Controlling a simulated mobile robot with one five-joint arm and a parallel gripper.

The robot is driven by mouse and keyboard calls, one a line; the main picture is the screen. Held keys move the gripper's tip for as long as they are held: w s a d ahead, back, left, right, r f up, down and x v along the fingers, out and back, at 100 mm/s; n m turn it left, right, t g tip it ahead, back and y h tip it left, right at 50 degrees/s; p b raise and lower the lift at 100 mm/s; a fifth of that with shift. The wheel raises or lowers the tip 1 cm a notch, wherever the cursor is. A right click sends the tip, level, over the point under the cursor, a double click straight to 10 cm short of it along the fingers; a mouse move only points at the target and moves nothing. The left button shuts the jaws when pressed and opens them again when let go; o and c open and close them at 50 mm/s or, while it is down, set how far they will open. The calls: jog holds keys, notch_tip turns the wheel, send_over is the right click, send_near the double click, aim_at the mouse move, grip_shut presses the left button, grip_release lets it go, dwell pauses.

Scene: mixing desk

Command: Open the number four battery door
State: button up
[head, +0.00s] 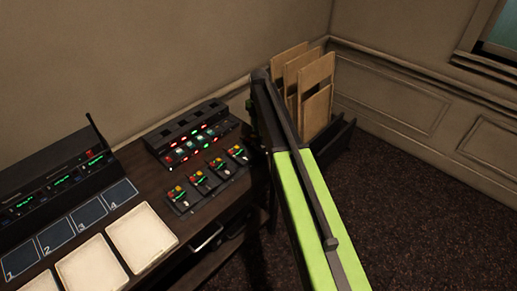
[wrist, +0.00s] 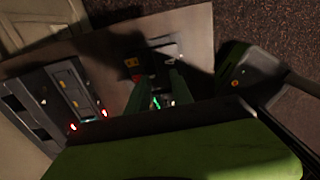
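Several small dark packs with red and yellow buttons and green lights lie in a row on the desk. The rightmost pack (head: 238,154) is beside my arm. I read no numbers on the packs and cannot make out a battery door. In the wrist view a pack with a yellow and a red mark (wrist: 150,62) is just beyond my gripper (wrist: 158,84). My gripper's two dark green fingers stand apart, with a green light showing between them. Whether they touch the pack is unclear. In the head view my arm hides the gripper.
A black unit with red and green lights (head: 190,133) stands behind the packs; it shows at left in the wrist view (wrist: 70,90). A black receiver (head: 55,180) with an antenna, numbered squares (head: 87,219) and pale trays (head: 142,236) are left. Upright boards (head: 316,90) stand beyond my arm.

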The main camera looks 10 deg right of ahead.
aim_at(259, 143)
notch_tip(259, 143, down, 7)
jog(key=b, duration=0.5)
jog(key=shift+r, duration=0.1)
jog(key=shift+c, duration=0.2)
grip_shut()
